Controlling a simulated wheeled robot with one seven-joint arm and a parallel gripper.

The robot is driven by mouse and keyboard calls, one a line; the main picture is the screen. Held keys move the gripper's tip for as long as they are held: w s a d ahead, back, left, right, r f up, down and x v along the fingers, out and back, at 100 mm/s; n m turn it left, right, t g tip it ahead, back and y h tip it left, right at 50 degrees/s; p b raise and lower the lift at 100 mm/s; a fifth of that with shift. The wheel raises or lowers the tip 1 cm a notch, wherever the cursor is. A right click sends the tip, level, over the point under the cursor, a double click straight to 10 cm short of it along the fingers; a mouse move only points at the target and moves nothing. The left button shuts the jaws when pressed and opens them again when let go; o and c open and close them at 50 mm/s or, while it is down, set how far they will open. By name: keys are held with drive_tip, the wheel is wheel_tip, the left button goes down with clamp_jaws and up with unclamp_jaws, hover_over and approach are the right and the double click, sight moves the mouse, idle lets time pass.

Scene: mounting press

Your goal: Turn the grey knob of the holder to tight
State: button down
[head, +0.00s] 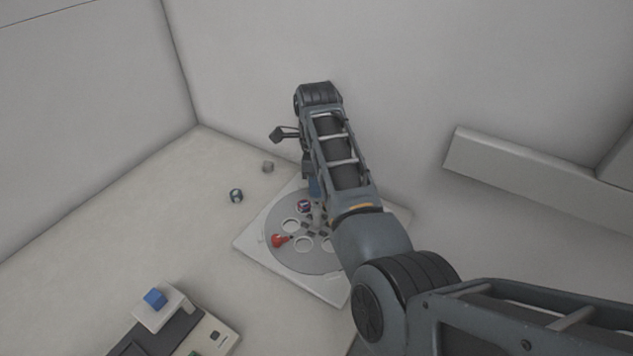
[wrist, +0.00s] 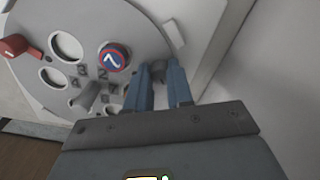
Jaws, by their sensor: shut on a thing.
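The holder is a round grey disc (head: 271,225) with several round holes, on a pale square base; its face also shows in the wrist view (wrist: 32,85). My gripper (wrist: 159,70) is over the disc's edge, with its blue fingers shut on the grey knob (wrist: 157,69). Only a small dark grey part of the knob shows between the fingertips, and its pointing direction is hidden. A red knob (head: 279,240) sits at another side of the disc and also shows in the wrist view (wrist: 15,46). A blue-and-red round piece (wrist: 114,56) marked 7 sits in one hole.
Two small dark cylinders (head: 236,195) (head: 267,167) stand on the bench left of the holder. A device with a blue block (head: 155,298) is at the lower left. Walls rise behind, and a pale ledge (head: 520,180) is at the right.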

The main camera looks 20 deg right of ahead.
drive_tip(key=m, duration=0.5)
drive_tip(key=shift+m, duration=0.3)
drive_tip(key=m, duration=0.5)
idle(0.4)
drive_tip(key=c, duration=1)
unclamp_jaws()
drive_tip(key=shift+r, duration=0.1)
drive_tip(key=shift+r+b, duration=0.65)
drive_tip(key=shift+r, duration=3.15)
